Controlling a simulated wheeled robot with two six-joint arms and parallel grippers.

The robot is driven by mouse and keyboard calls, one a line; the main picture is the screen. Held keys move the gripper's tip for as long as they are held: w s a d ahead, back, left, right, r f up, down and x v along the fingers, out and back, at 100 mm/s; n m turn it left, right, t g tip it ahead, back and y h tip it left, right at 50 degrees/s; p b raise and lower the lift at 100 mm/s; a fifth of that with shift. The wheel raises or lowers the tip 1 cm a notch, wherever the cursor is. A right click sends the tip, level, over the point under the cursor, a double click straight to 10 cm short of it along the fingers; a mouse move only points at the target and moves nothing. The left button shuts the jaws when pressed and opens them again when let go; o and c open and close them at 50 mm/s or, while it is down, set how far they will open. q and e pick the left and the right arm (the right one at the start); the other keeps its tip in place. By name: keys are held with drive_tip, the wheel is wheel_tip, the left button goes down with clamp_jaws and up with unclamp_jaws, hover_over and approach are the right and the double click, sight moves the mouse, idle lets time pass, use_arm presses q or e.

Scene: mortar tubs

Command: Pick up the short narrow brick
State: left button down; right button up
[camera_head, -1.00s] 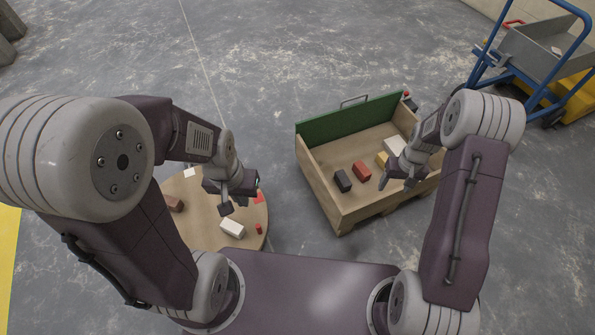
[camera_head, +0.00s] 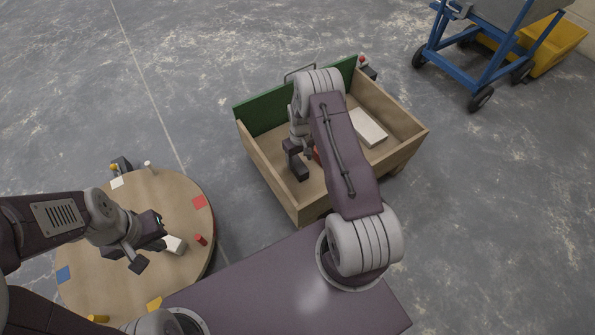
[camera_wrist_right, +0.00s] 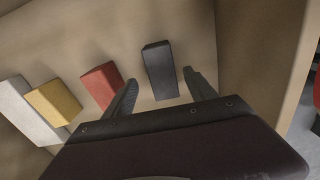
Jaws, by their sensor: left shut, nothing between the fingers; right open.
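The bricks lie in an open wooden crate (camera_head: 270,180). A dark grey brick (camera_wrist_right: 160,70) lies between the open fingers of my right gripper (camera_wrist_right: 160,78) in the right wrist view, with no grip on it. In the head view the dark brick (camera_head: 299,170) sits just below my right gripper (camera_head: 297,152). Beside it are a red brick (camera_wrist_right: 101,84), a yellow brick (camera_wrist_right: 53,102) and a longer white brick (camera_wrist_right: 28,112). I cannot tell for certain which is the short narrow one. My left gripper (camera_head: 136,262) is shut and empty over the round table.
The round table (camera_head: 190,185) holds a white brick (camera_head: 174,245), a small red cylinder (camera_head: 201,240) and coloured squares. The crate's side wall (camera_wrist_right: 285,70) is close to the right of my right gripper. A blue cart (camera_head: 470,60) stands far right.

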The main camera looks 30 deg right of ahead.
sight(299, 164)
wheel_tip(299, 164, down, 5)
drive_tip(key=b, duration=0.5)
drive_tip(key=shift+a+f, duration=0.1)
drive_tip(key=shift+a, duration=0.05)
drive_tip(key=shift+r, duration=0.2)
drive_tip(key=shift+c, duration=0.3)
clamp_jaws()
